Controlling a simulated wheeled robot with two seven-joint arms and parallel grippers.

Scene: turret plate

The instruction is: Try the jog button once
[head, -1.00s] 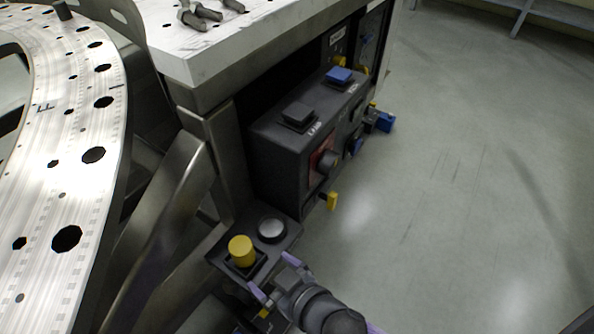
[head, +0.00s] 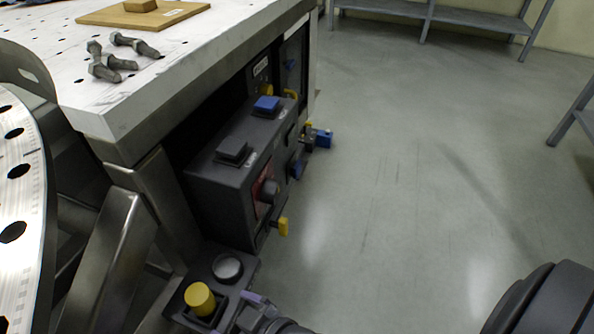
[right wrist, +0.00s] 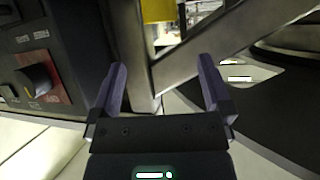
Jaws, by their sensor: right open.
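A yellow cylindrical button (head: 200,298) and a round grey button (head: 227,267) sit on a dark low panel (head: 247,262) beside the table leg. I cannot read which button is the jog button. My right gripper (head: 255,302) is just right of the yellow button in the head view, partly cut off by the lower edge. In the right wrist view my right gripper (right wrist: 164,78) has its purple fingers apart with nothing between them. A yellow cylinder (right wrist: 158,10), seemingly the yellow button, shows beyond the fingertips at the top edge. My left gripper is not in view.
A dark control box (head: 222,185) carries a black button (head: 232,150), a blue button (head: 267,104) and a dark knob (head: 268,191) on a red plate. Bolts (head: 105,68) lie on the white table (head: 160,90). A perforated plate (head: 30,205) is at left.

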